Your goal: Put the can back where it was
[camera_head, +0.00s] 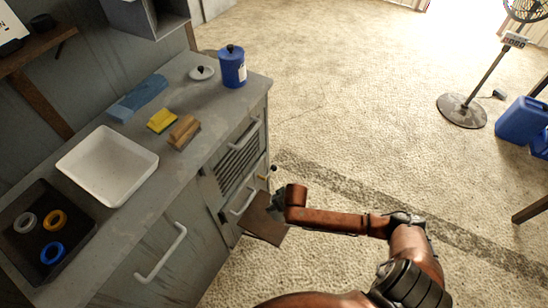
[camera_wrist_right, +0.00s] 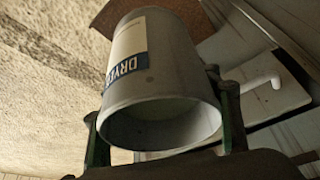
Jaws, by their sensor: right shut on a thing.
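The can (camera_wrist_right: 165,75) fills the middle of the right wrist view. It is a grey cylinder with a white and blue label whose visible letters begin "DRY". One round end with a recessed face points toward the wrist camera. My right gripper (camera_wrist_right: 165,100) is shut on the can, one finger on each side. In the head view my right gripper (camera_head: 279,197) is beside the cabinet's front, below the counter top. The can cannot be made out there. My left gripper is not in view.
A brown flat panel (camera_head: 262,220) is at the cabinet front by the right gripper; drawer handles are close. The counter (camera_head: 190,175) holds a blue canister (camera_head: 232,66), brushes, a white tray (camera_head: 75,165) and a dark tray (camera_head: 80,225) with rings. The floor (camera_head: 340,110) right of the cabinet is open.

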